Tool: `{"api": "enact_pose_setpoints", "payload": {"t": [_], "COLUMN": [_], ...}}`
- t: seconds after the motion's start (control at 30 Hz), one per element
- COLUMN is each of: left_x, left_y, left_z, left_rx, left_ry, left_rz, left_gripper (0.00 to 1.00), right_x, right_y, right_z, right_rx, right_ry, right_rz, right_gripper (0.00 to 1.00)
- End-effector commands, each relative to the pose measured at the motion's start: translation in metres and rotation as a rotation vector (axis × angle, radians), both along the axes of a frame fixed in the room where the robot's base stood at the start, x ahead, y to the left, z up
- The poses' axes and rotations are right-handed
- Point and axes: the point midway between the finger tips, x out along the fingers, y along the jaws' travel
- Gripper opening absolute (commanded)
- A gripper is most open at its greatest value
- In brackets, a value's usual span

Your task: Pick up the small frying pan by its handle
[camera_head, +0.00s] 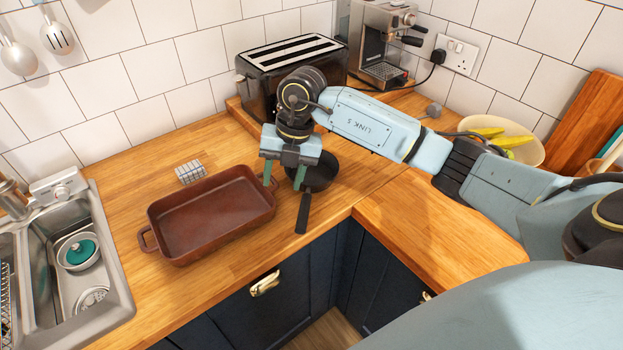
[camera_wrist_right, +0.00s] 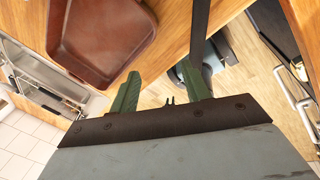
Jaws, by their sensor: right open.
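The small frying pan (camera_head: 322,172) is dark and sits on the wooden worktop near the inner corner. Its black handle (camera_head: 302,214) points toward the front edge of the worktop. My right gripper (camera_head: 284,178) is open and empty, pointing down, in front of the pan's left side and partly hiding it. In the right wrist view the pan's handle (camera_wrist_right: 200,28) comes in from the top and lines up with the right-hand green finger, not with the middle of the gap (camera_wrist_right: 158,82). I cannot tell whether they touch. My left gripper is not in view.
A brown baking dish (camera_head: 160,226) stands close to the left of the gripper. A toaster (camera_head: 262,86) and a coffee machine (camera_head: 372,55) are behind. A sink (camera_head: 118,290) is at the left, and a bowl with yellow fruit (camera_head: 530,150) at the right. Worktop in front of the bowl is clear.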

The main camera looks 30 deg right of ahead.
Motion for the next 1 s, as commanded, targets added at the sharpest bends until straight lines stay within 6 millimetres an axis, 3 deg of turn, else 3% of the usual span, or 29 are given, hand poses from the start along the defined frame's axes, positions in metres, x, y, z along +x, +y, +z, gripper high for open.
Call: {"api": "enact_pose_setpoints", "payload": {"t": [0.03, 0.1, 0.23, 0.6, 0.87, 1.0], "left_x": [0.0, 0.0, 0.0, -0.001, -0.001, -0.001], "left_y": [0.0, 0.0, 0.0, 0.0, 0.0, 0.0], "left_z": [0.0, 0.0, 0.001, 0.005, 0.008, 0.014], "left_rx": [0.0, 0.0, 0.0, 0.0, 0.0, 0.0], "left_ry": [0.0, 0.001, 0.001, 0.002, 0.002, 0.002], "left_rz": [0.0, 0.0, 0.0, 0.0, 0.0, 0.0], "left_gripper": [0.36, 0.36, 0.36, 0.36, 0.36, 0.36], "right_x": [0.003, 0.003, 0.002, 0.001, 0.0, -0.003], "right_y": [-0.02, -0.04, -0.058, -0.059, -0.058, -0.057], "right_z": [0.005, 0.009, 0.01, -0.054, -0.074, -0.095], "right_rx": [-0.079, -0.164, -0.239, -0.245, -0.244, -0.243], "right_ry": [0.016, 0.038, 0.061, 0.066, 0.065, 0.067], "right_rz": [-0.035, -0.077, -0.117, -0.12, -0.117, -0.119], "right_gripper": [0.47, 0.47, 0.47, 0.47, 0.47, 0.47]}}
